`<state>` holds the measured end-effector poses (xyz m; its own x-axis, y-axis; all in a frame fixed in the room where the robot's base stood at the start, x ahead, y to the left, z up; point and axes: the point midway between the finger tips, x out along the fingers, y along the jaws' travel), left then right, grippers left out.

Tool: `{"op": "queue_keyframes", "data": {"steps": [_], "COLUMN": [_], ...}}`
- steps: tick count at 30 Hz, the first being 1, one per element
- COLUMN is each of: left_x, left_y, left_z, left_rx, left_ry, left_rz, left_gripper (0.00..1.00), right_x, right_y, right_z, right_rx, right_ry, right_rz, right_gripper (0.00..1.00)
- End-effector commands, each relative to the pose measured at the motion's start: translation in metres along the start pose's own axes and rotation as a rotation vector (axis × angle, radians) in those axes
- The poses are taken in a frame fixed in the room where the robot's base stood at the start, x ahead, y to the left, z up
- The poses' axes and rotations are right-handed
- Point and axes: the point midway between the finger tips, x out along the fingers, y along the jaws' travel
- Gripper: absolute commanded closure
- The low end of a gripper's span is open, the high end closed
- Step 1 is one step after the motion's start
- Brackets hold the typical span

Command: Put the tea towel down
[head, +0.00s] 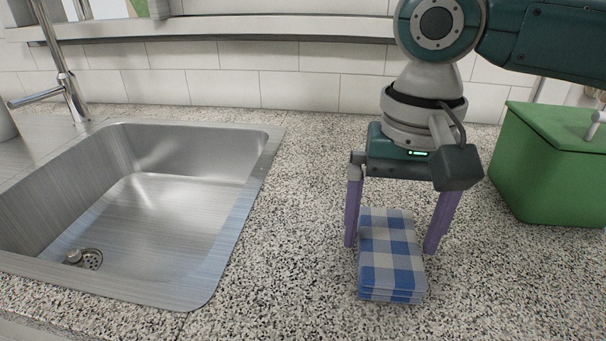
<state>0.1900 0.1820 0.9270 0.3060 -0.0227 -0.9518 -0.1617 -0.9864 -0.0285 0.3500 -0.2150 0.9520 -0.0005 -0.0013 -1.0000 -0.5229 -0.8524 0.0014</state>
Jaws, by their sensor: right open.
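The tea towel (391,258) is a folded stack of blue and white checked cloth. It lies on the speckled counter (290,265), right of the sink, in the head view. My right gripper (394,246) points down over the towel's far part. It is open, with one purple finger on each side of the towel. The left finger stands close to the towel's left edge, and the right finger stands a little clear of its right edge. The fingertips are near the counter. My left gripper is not in view.
A steel sink (222,250) with a drain is sunk into the counter at the left, with a tap (72,97) behind it. A green lidded box (546,165) stands at the right. A tiled wall (230,70) closes the back. Counter in front of the box is clear.

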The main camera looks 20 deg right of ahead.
Motion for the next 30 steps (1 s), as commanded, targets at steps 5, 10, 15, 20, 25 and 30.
{"op": "queue_keyframes", "data": {"steps": [5,10,15,20,25,30], "left_x": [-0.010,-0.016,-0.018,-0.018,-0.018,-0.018], "left_y": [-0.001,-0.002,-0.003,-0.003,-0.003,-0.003], "left_z": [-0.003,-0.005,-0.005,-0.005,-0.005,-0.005], "left_rx": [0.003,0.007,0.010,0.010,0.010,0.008], "left_ry": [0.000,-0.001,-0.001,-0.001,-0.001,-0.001], "left_rz": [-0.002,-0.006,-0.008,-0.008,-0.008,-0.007], "left_gripper": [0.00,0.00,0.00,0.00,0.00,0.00], "right_x": [-0.045,-0.079,-0.099,-0.104,-0.104,-0.104], "right_y": [-0.001,-0.001,-0.001,0.000,0.000,0.000], "right_z": [-0.001,-0.001,0.000,0.000,0.000,0.000], "right_rx": [-0.002,-0.001,-0.001,0.000,0.000,0.000], "right_ry": [0.003,0.002,0.000,0.000,0.000,-0.001], "right_rz": [-0.004,-0.003,-0.001,-0.001,0.000,0.000], "right_gripper": [0.00,0.00,0.00,0.00,0.00,0.00]}}
